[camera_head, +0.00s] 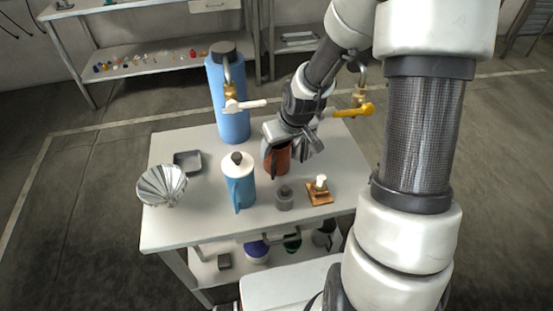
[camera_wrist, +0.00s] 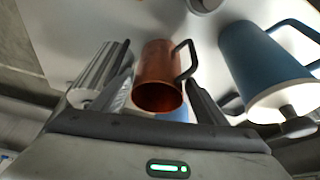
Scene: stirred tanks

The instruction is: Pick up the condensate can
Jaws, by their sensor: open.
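A copper-coloured can (camera_head: 277,158) with a side handle stands on the white table, partly hidden by my gripper in the head view. I take it as the condensate can. My gripper (camera_head: 287,150) is over it, its fingers pointing down around its upper part. In the wrist view the copper can (camera_wrist: 160,75) shows between the two spread fingers of my gripper (camera_wrist: 162,98), its handle towards the right finger. The jaws are open, with no clear grip on the can. Whether a finger touches it I cannot tell.
A blue jug with a white lid (camera_head: 238,182) stands close left of the can. A tall blue tank (camera_head: 229,100) is behind. A grey weight (camera_head: 284,199) and a wooden stand (camera_head: 319,194) are in front. A fluted bowl (camera_head: 162,186) and small grey tray (camera_head: 187,162) are left.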

